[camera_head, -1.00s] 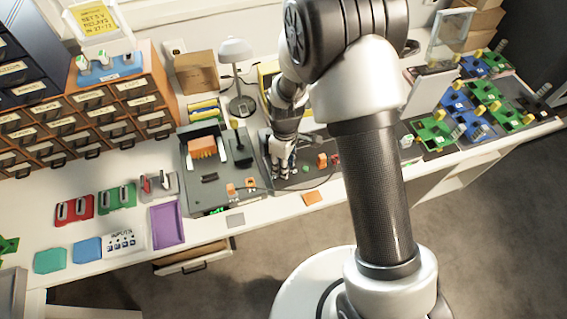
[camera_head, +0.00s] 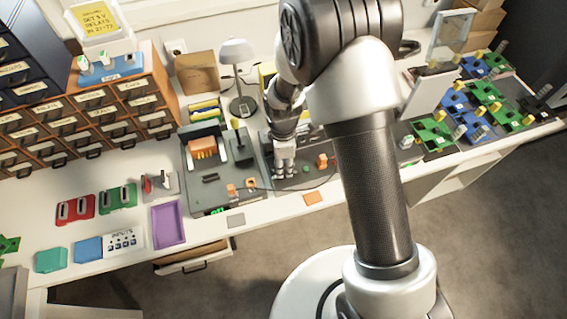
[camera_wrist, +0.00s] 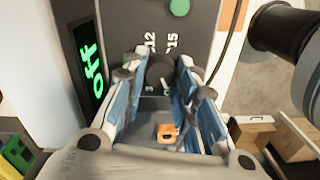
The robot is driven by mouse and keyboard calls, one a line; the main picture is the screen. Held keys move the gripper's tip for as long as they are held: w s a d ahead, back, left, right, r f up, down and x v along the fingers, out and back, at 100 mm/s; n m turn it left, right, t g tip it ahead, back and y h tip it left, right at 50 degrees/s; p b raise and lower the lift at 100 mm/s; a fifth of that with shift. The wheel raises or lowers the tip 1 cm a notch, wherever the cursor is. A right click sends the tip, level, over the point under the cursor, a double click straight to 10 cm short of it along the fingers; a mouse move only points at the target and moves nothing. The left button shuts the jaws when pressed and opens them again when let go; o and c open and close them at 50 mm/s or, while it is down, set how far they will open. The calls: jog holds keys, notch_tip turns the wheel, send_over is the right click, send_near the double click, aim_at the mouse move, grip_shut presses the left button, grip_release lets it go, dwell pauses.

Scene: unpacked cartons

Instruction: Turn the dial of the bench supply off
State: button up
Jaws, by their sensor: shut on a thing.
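The bench supply shows in the wrist view as a dark panel (camera_wrist: 125,25) with the white numbers 3, 12 and 15. Its display (camera_wrist: 88,65) reads "off" in green. The dark dial (camera_wrist: 160,72) sits between the blue-padded fingers of my gripper (camera_wrist: 160,85), which are shut on it. The fingers hide much of the dial, so its pointer cannot be made out. In the head view my gripper (camera_head: 284,170) points down onto the dark unit (camera_head: 300,184); the dial is hidden there.
A green round button (camera_wrist: 180,7) and a cable (camera_wrist: 232,40) lie near my fingers. In the head view a grey station (camera_head: 200,190) stands just left of my gripper, an orange block (camera_head: 322,161) to its right, and a lamp (camera_head: 240,75) behind. A purple tray (camera_head: 168,224) lies front left.

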dwell(0.3)
jog(key=o, duration=1)
jog(key=shift+o, duration=0.2)
jog(key=shift+r, duration=0.1)
notch_tip(320, 180, up, 12)
jog(key=shift+w, duration=0.35)
